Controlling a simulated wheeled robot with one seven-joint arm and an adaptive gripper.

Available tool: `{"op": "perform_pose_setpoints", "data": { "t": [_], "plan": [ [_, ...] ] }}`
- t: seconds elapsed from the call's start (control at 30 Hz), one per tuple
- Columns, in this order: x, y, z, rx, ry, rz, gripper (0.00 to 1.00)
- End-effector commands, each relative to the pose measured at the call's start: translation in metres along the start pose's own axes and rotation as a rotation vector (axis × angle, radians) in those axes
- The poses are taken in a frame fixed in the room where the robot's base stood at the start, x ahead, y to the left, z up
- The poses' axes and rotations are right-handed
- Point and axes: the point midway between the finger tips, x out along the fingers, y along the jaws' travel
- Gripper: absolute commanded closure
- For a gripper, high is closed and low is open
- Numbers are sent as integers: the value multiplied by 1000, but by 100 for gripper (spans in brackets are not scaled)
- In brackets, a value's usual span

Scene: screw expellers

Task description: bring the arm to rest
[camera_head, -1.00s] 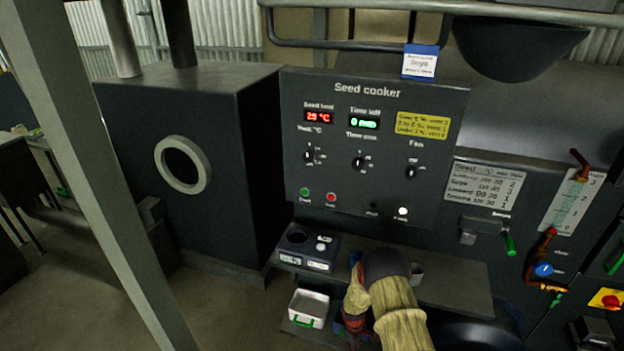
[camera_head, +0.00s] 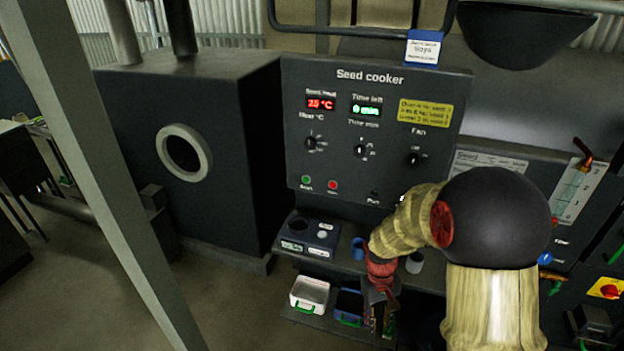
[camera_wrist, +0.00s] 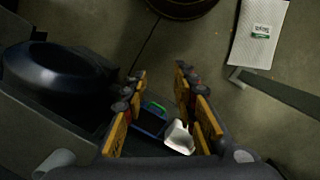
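My gripper (camera_head: 378,318) hangs low in front of the seed cooker's shelf, fingers pointing down, beside the blue tray (camera_head: 349,304). In the wrist view my gripper (camera_wrist: 160,75) shows its two yellow-padded fingers spread apart, with nothing between the tips. My tan-sleeved arm bends at a dark joint on the right and covers part of the cooker's lower front. The seed cooker panel (camera_head: 375,95) reads 25 °C in red and 0 min in green.
A white tray (camera_head: 310,294) with a green handle sits on the lower shelf. Above it stand a dark weighing unit (camera_head: 308,238), a blue cup (camera_head: 358,248) and a grey cup (camera_head: 415,262). A slanted grey post (camera_head: 95,170) crosses the left. Floor is open at lower left.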

Motion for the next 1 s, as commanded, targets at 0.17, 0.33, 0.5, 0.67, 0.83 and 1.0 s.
{"op": "perform_pose_setpoints", "data": {
  "t": [0.17,0.33,0.5,0.67,0.83,1.0],
  "plan": [
    [-57,-6,42,80,51,-10,72],
    [-99,-12,82,143,107,-21,72],
    [-134,-19,121,191,175,-32,72],
    [-161,-26,155,221,253,-38,72],
    [-186,-31,185,238,358,-38,72],
    [-212,-34,210,251,483,-27,72]
  ]
}}
